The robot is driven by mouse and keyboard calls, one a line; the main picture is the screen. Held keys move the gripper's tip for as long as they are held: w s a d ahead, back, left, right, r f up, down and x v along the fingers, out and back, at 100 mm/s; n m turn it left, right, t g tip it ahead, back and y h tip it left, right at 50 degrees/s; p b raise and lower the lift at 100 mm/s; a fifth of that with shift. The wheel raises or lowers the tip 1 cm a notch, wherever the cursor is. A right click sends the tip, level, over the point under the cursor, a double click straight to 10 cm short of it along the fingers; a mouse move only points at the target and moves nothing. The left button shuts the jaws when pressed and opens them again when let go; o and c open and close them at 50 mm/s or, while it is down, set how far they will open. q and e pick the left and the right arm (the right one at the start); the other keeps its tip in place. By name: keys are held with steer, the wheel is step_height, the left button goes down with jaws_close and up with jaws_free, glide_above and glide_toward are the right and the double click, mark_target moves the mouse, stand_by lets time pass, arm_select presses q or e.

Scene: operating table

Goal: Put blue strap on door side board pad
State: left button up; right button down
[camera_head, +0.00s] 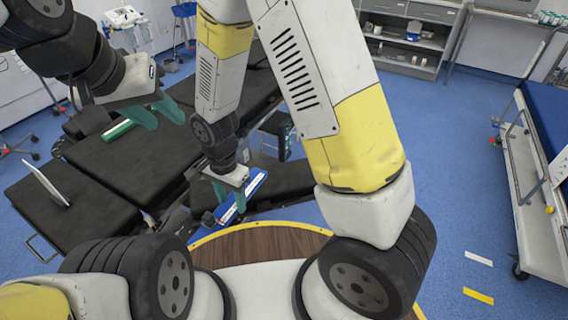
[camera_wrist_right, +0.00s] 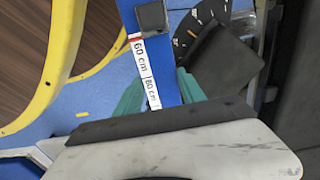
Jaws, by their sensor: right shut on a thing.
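My right gripper (camera_head: 232,183) is shut on a blue strap (camera_head: 251,188) beside the operating table. In the right wrist view, the blue strap (camera_wrist_right: 158,65) runs between the green fingers (camera_wrist_right: 160,97). It has a white strip marked "60 cm" and "80 cm" and a dark square piece at its top. A black side board pad (camera_head: 290,181) lies right next to the strap; I cannot tell whether they touch or whether this is the door side one. My left gripper (camera_head: 154,115) is open and empty above the table's black pads (camera_head: 125,162).
A white panel (camera_head: 45,183) stands on the table at the left. A green item (camera_head: 113,130) lies near my left gripper. A dark box (camera_head: 276,135) stands behind the side pad. A blue-topped trolley (camera_head: 548,110) is at the right, with clear floor (camera_head: 450,170) before it.

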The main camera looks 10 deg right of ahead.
mark_target(257, 173)
steer(key=w+d, duration=0.2)
steer(key=w, duration=0.2)
steer(key=w+d+f, duration=0.1)
steer(key=w+d, duration=0.2)
steer(key=w, duration=0.2)
steer(key=w+d, duration=0.2)
steer(key=w, duration=0.2)
steer(key=shift+w+d+f, duration=0.2)
steer(key=shift+w+f, duration=0.25)
steer(key=shift+f, duration=1.55)
steer(key=shift+f, duration=0.1)
steer(key=c, duration=0.7)
jaws_free()
